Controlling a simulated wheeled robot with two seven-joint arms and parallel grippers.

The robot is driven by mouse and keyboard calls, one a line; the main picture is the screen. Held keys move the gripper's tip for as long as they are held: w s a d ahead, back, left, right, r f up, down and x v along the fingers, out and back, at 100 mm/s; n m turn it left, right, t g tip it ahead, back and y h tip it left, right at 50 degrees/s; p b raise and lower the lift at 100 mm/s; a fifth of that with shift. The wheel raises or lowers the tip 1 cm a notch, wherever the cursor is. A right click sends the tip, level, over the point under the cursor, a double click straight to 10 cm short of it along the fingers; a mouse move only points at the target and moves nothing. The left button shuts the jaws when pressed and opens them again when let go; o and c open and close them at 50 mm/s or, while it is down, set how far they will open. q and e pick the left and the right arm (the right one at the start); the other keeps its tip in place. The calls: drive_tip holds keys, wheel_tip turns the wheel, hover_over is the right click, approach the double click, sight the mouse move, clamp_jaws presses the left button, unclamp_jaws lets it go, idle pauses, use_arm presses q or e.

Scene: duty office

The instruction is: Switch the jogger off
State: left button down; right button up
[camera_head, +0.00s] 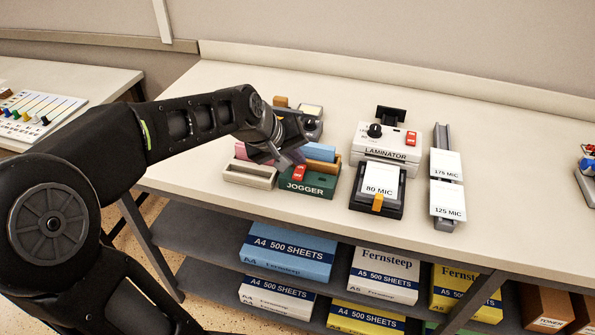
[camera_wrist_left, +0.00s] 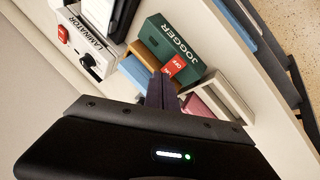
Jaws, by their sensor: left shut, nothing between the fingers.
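The jogger (camera_head: 322,188) is a dark green box with its name on the front, near the front edge of the counter. It also shows in the left wrist view (camera_wrist_left: 178,38). A red rocker switch (camera_head: 299,173) sits on its top; in the left wrist view the switch (camera_wrist_left: 177,66) bears small white lettering. I cannot tell which way it is tipped. My left gripper (camera_head: 287,161) is shut and empty, just above and behind the switch. In the left wrist view its fingertips (camera_wrist_left: 161,80) appear close beside the switch; contact cannot be told. My right gripper is out of view.
A laminator (camera_head: 388,145) with its own red switch stands right of the jogger, behind a tray holding an 80 MIC card (camera_head: 380,176). A pale open tray (camera_head: 249,174) lies left of the jogger. Blue and pink blocks stand behind. The counter's right part is mostly clear.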

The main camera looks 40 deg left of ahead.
sight(297, 173)
use_arm(q)
drive_tip(key=shift+w+a+r+p, duration=0.1)
drive_tip(key=shift+w+r+p, duration=0.1)
drive_tip(key=shift+r+p, duration=0.75)
drive_tip(key=shift+w+r+p, duration=0.15)
drive_tip(key=shift+r+p, duration=0.35)
drive_tip(key=shift+r, duration=0.7)
drive_tip(key=shift+f, duration=0.1)
